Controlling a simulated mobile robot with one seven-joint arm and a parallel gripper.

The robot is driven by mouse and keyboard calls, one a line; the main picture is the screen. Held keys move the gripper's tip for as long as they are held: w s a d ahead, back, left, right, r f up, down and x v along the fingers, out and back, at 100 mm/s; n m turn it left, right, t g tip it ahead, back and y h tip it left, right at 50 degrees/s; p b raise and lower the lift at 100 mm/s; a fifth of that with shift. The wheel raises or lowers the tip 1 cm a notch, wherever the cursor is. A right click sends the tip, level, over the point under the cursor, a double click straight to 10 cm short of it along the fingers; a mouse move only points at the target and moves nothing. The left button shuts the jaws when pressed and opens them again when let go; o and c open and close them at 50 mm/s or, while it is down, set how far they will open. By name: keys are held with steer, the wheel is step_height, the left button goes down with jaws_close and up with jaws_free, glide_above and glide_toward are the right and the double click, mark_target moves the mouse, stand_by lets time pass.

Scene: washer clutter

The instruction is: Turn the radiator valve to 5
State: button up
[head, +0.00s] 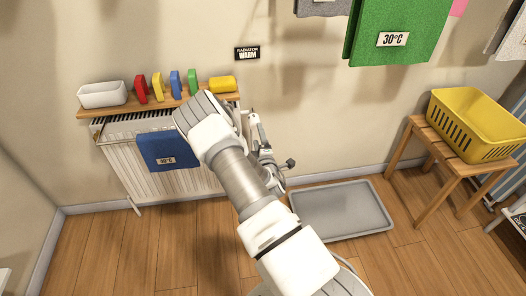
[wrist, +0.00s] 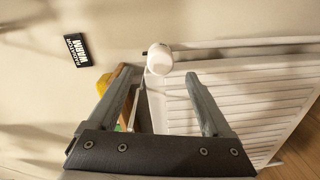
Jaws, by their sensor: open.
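The radiator (head: 203,182) hangs on the wall at the left in the head view; its slatted white side (wrist: 250,100) fills the right of the wrist view. A round white knob, the radiator valve (wrist: 159,59), sits at the radiator's corner near the wall. My gripper (wrist: 158,76) is open. Its two grey fingers point toward the valve, with the knob in line with the gap between the tips. I cannot tell whether the tips reach around it. No scale number is legible on the knob. In the head view my arm hides the valve.
A wooden shelf (head: 154,104) above the radiator holds a white bin (head: 102,94), several coloured blocks and a yellow item (head: 222,83). A blue cloth (head: 167,150) hangs on the radiator. A "RADIATOR WARM" sign (head: 247,53) is on the wall. A grey tray (head: 341,209) lies on the floor.

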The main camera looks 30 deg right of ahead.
steer(key=p+v, duration=0.1)
steer(key=v, duration=0.8)
steer(key=shift+s+p, duration=0.25)
steer(key=shift+p, duration=0.1)
steer(key=shift+a, duration=0.1)
